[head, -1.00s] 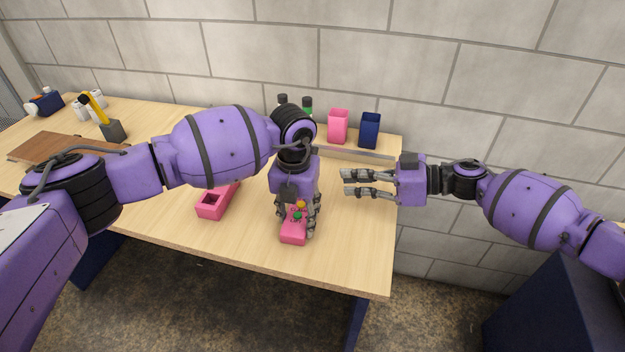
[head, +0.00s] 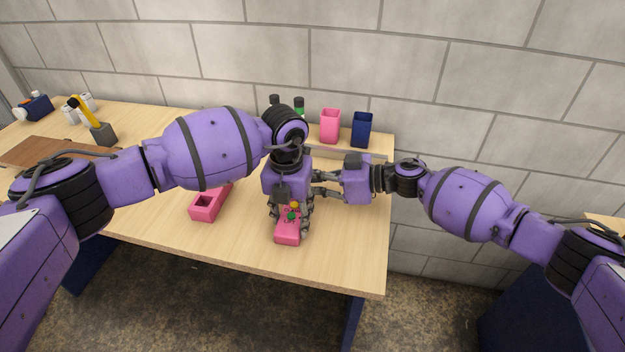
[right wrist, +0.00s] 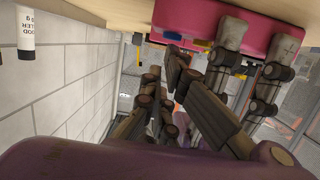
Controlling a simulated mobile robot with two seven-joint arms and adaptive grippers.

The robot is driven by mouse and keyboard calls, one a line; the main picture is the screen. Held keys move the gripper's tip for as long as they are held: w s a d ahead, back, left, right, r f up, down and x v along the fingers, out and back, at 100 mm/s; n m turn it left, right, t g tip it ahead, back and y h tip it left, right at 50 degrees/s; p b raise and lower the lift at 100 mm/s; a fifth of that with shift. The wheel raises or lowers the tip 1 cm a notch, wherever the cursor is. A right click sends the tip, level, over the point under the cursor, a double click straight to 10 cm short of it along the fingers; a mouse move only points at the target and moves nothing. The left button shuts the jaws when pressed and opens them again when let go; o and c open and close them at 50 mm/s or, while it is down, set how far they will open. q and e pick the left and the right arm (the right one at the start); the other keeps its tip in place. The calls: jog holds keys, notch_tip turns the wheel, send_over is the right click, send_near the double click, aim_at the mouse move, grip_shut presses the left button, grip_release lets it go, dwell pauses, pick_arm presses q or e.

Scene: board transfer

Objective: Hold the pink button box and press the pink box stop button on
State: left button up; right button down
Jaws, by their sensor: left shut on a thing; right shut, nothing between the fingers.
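The pink button box (head: 287,238) lies at the front part of the wooden table, with orange and green buttons (head: 292,216) showing on top. My left gripper (head: 291,222) points down and is shut on the box, a finger on each side. My right gripper (head: 318,184) is shut and empty, just right of the left gripper and behind the box; its fingertips are partly hidden. In the right wrist view the pink box (right wrist: 185,14) is at the top, with fingers against it. I cannot tell whether the right fingers touch anything.
An open pink container (head: 206,205) lies left of the box on the table (head: 240,245). A pink cup (head: 330,127) and a navy cup (head: 361,130) stand at the back. A brown board (head: 45,150) and a yellow-handled tool (head: 88,113) are far left. The right front of the table is clear.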

jog(key=shift+f, duration=0.85)
jog(key=shift+s+f, duration=0.1)
jog(key=shift+f, duration=0.05)
jog(key=shift+d+f, duration=0.1)
jog(key=shift+d, duration=0.1)
jog(key=v, duration=0.6)
jog(key=shift+s+d+r, duration=0.1)
jog(key=shift+d+r, duration=0.2)
jog(key=shift+r, duration=0.05)
jog(key=shift+s+d+r, duration=0.1)
jog(key=shift+d+r, duration=0.25)
jog(key=shift+d, duration=0.1)
pick_arm(q)
jog(key=o, duration=1.4)
